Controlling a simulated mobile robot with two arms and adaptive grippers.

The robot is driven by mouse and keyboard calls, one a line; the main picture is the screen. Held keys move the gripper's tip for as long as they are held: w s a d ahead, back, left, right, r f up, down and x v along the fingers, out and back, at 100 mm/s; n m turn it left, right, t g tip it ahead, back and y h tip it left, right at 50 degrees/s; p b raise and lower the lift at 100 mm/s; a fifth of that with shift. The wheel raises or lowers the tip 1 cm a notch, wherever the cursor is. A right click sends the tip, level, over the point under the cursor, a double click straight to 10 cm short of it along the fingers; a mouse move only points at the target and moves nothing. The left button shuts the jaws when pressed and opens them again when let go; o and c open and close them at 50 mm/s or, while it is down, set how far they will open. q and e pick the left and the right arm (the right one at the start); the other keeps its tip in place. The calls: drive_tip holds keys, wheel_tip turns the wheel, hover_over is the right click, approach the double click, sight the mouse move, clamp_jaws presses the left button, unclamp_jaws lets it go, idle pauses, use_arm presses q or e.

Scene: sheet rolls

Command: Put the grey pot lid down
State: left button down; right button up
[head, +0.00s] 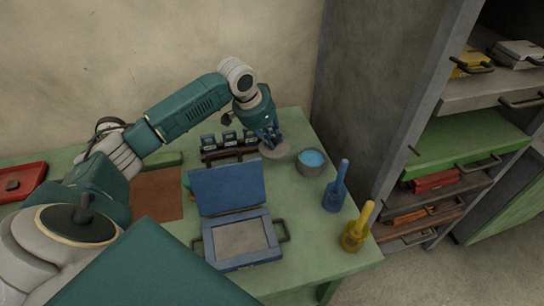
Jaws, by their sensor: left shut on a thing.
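The grey pot lid (274,151) is a flat round disc near the back right of the green table. My left gripper (270,138) is shut on it from above. The lid is just left of a grey pot (311,163) with blue contents, whose top is uncovered. I cannot tell whether the lid touches the table or hangs slightly above it. My right gripper is not in view.
An open blue case (240,240) stands in front of the lid. A blue bottle-like tool (336,187) and a yellow one (357,228) stand at the right. A dark rack (222,152) is behind. A shelf unit (400,130) stands to the right.

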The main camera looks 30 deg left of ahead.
use_arm(q)
wheel_tip(320, 180, down, 3)
drive_tip(key=shift+f, duration=0.8)
wheel_tip(320, 180, down, 4)
drive_tip(key=shift+r+p, duration=0.25)
drive_tip(key=shift+p, duration=0.15)
drive_tip(key=shift+f, duration=0.35)
drive_tip(key=c, duration=1.6)
unclamp_jaws()
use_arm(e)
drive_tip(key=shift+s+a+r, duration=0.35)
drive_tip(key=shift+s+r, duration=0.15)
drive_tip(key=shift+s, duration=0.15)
